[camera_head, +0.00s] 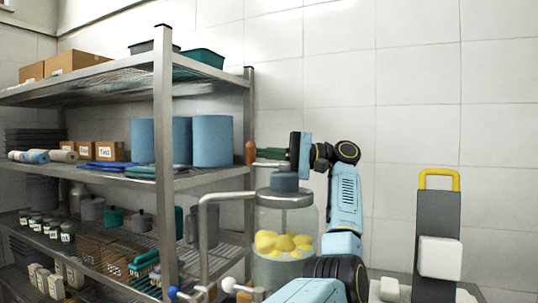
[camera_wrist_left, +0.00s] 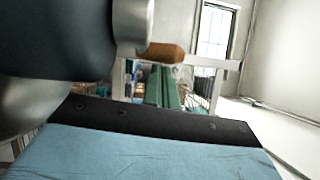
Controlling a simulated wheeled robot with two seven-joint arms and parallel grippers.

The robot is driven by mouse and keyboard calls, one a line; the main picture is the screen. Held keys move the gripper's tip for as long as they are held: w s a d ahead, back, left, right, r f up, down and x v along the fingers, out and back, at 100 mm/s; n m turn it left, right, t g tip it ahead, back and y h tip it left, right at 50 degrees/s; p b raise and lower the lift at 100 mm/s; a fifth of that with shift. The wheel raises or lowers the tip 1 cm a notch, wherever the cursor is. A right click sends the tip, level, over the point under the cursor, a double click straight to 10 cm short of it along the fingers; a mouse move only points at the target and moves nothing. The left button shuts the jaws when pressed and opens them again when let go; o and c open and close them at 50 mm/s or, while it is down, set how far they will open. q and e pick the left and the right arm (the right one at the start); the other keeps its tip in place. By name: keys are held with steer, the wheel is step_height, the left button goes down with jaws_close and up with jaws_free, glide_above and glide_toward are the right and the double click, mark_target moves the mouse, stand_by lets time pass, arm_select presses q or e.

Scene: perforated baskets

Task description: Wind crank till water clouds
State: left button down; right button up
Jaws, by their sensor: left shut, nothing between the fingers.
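A clear jar (camera_head: 272,218) stands in front of the shelf rack, with several yellow lumps (camera_head: 283,242) inside. The water around them looks pale and see-through. A grey-blue hub (camera_head: 285,182) sits on its metal lid. The crank's orange-brown handle (camera_head: 250,152) stands upright, above and left of the jar. In the left wrist view the handle (camera_wrist_left: 165,52) joins a metal arm beside the dark hub. My left gripper (camera_head: 262,155) is shut and empty, its green fingers pointing left toward the handle. Contact with the handle cannot be told. My right gripper is out of view.
A metal shelf rack (camera_head: 165,110) with blue canisters (camera_head: 212,141), boxes and jars fills the left side, close behind my left gripper. A bent metal pipe (camera_head: 226,197) runs beside the jar. A dark block with a yellow handle (camera_head: 438,180) stands at right. The tiled wall is bare.

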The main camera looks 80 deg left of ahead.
arm_select(q)
steer(key=p+v, duration=0.1)
steer(key=v, duration=0.6)
steer(key=shift+w+p, duration=0.3)
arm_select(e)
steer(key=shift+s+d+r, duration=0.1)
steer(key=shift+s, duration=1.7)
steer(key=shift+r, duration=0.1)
